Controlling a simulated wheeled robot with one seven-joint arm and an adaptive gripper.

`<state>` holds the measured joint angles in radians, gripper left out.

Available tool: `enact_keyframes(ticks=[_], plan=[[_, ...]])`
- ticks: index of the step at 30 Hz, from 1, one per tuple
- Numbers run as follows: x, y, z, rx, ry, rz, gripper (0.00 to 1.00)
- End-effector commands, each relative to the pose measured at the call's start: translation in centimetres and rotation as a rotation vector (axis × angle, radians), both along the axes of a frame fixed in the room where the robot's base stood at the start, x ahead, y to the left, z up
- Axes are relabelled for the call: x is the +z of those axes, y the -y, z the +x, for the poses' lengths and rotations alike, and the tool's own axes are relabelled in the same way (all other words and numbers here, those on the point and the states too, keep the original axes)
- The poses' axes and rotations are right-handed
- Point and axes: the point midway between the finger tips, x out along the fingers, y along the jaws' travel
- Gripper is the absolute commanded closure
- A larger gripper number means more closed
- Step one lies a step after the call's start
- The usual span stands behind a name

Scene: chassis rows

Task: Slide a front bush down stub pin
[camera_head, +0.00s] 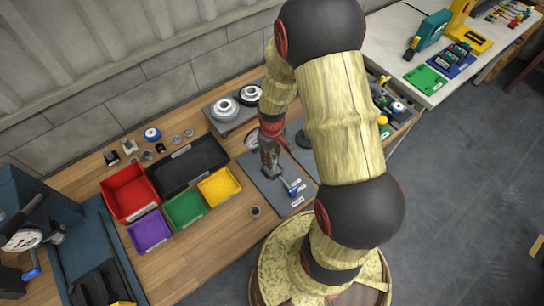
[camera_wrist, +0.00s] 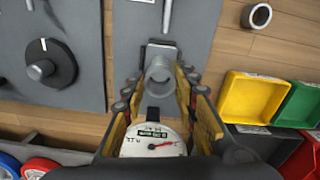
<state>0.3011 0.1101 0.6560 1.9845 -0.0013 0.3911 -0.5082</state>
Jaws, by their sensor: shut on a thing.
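In the wrist view a grey hollow bush (camera_wrist: 159,72) sits between the tips of my gripper (camera_wrist: 160,80), which is shut on it. In the head view my gripper (camera_head: 270,168) points down over the same grey plate (camera_head: 265,183). The bush is too small to make out there. A slim metal pin (camera_wrist: 167,14) shows farther along the plate.
A white-faced dial gauge (camera_wrist: 154,142) lies close below the fingers. A loose grey ring (camera_head: 255,211) stands on the wooden bench. Red (camera_head: 130,192), purple (camera_head: 150,231), green (camera_head: 186,209) and yellow (camera_head: 218,186) bins are left of the plate. A blue-handled part (camera_head: 293,188) is close right.

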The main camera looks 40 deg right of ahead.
Motion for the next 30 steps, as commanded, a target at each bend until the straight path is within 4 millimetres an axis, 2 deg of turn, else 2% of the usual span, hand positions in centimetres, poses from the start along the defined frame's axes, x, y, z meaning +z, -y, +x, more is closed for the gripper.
enact_keyframes(ticks=[30], plan=[[-1.11, 0.01, 0.02, 0.0, 0.0, 0.0, 0.99]])
